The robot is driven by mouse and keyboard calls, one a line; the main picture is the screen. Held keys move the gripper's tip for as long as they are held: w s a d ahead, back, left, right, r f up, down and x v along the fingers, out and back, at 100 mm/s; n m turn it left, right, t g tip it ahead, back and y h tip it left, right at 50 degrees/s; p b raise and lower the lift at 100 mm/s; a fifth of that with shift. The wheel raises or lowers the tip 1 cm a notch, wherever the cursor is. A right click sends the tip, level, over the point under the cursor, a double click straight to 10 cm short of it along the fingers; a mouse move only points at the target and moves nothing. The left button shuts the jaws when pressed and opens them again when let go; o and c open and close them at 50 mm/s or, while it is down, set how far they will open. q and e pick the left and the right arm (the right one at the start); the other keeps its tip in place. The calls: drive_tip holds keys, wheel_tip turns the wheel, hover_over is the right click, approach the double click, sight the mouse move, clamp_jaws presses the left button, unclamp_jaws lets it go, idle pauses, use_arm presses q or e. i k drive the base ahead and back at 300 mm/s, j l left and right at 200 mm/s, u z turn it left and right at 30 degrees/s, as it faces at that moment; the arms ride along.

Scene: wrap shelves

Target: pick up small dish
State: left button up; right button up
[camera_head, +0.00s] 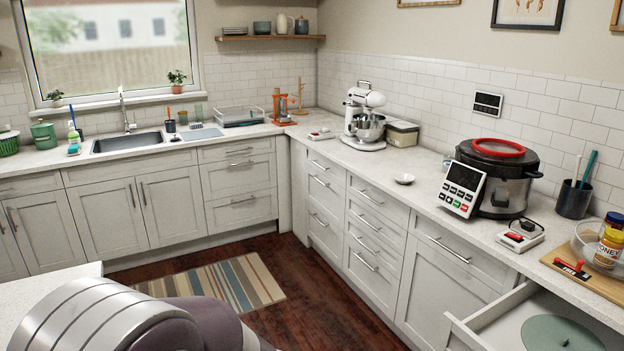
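A small white dish (403,178) sits upright on the right-hand counter, between the stand mixer and the dark cooker. It looks empty, and nothing touches it. Neither of my grippers shows in the head view. A grey and silver rounded part, which looks like part of my own arm, fills the bottom left, far from the dish.
The counter (420,205) is clear around the dish. A stand mixer (364,112) is behind it and a black cooker (500,180) with a control panel to its right. An open drawer (480,328) juts out at bottom right, with a green round item (560,334) inside.

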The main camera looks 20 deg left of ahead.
sight(403, 178)
drive_tip(key=u, duration=0.2)
drive_tip(key=i+j, duration=0.15)
drive_tip(key=i, duration=0.3)
drive_tip(key=i+j+z, duration=0.1)
drive_tip(key=i, duration=0.35)
drive_tip(key=i+j, duration=0.25)
drive_tip(key=i, duration=0.2)
drive_tip(key=i+j+z, duration=0.1)
drive_tip(key=i, duration=0.35)
drive_tip(key=j, duration=0.1)
